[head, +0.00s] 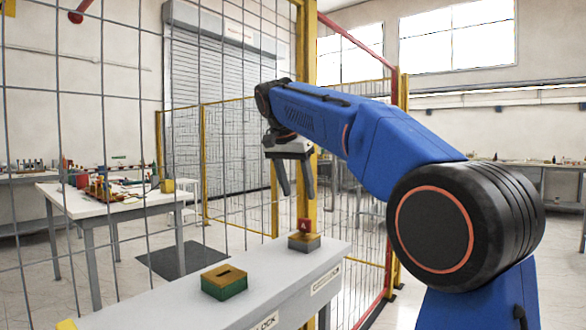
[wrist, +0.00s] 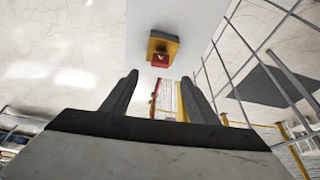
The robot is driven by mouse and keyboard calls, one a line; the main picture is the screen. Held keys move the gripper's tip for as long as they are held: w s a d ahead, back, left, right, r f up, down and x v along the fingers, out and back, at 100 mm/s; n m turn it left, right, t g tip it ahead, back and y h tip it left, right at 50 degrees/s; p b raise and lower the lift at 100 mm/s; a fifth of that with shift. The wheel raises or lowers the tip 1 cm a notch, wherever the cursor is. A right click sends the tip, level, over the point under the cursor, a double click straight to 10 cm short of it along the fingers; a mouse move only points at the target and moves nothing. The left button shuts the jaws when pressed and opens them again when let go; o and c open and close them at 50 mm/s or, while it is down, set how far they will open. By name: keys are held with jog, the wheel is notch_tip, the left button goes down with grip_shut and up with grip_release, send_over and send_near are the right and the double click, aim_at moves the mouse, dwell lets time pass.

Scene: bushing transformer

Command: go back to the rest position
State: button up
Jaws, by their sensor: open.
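My gripper (head: 296,178) hangs from the blue arm above the far end of a white-grey bench (head: 175,312). Its two dark fingers are apart and nothing is between them. They also show spread in the wrist view (wrist: 158,92). A small unit with a yellow top and a red block (head: 304,226) stands on the bench below my gripper, with a clear gap between them. The wrist view shows the red block (wrist: 160,61) on its yellow top (wrist: 163,44), beyond the fingertips. A green box with a yellow slotted top (head: 224,281) stands nearer on the bench.
A wire mesh fence (head: 203,150) with yellow posts (head: 309,90) runs behind and left of the bench. A white table (head: 130,203) with several small objects stands beyond the mesh. A dark mat (head: 183,260) lies on the floor. Air around my gripper looks free.

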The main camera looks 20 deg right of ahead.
jog(key=v, duration=0.5)
jog(key=s+d+f+n+y, duration=0.1)
jog(key=s+d+f+n, duration=0.25)
jog(key=s, duration=0.45)
jog(key=s+d+f+n+t+y, duration=0.1)
jog(key=s+f+n, duration=0.2)
jog(key=s+f, duration=1.1)
jog(key=s+f+n+y, duration=0.1)
jog(key=s+f+n, duration=0.2)
jog(key=s+f, duration=1.1)
notch_tip(320, 180, down, 9)
jog(key=shift+s+d+r+t+y, duration=0.1)
jog(key=shift+s+d+t+y, duration=0.2)
jog(key=shift+s+d+t, duration=0.1)
jog(key=shift+n, duration=0.25)
